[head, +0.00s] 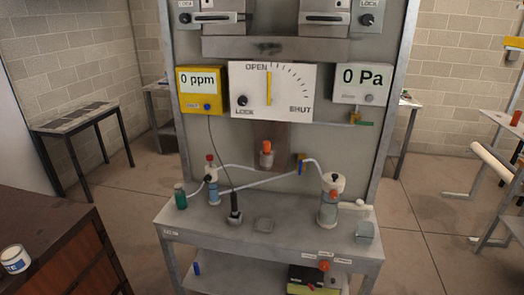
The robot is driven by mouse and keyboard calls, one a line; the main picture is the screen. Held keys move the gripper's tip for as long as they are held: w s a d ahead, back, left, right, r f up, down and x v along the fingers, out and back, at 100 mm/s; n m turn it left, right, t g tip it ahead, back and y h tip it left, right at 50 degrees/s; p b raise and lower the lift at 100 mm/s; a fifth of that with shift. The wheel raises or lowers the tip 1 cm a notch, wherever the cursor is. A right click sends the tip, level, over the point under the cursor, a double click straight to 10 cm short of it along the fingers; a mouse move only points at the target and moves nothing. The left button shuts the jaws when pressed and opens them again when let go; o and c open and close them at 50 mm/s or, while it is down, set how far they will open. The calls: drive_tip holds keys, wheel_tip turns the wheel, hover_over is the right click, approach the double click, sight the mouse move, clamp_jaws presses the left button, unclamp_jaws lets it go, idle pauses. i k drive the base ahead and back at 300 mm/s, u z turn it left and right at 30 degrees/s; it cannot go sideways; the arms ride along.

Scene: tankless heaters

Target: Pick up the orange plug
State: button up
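An orange plug-like piece (267,147) stands upright on a small pale holder in front of a brown patch, low on the grey upright panel of the bench. A round orange-red piece (324,266) also shows at the front edge of the bench, and an orange cylinder (516,118) stands on a table at the far right. The frame does not settle which of these is the orange plug. My gripper is not in view.
The metal bench (190,222) carries a green bottle (180,196), two capped glass vessels with tubes, a black probe (235,210) and a grey box (365,232). Gauges hang above. A brown cabinet (60,240) stands at left.

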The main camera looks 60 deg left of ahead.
sight(266, 143)
drive_tip(key=u, duration=0.25)
drive_tip(key=i, duration=0.65)
drive_tip(key=u, duration=0.95)
drive_tip(key=i, duration=0.8)
drive_tip(key=u, duration=0.55)
drive_tip(key=k, duration=0.95)
drive_tip(key=u, duration=0.15)
drive_tip(key=i, duration=0.2)
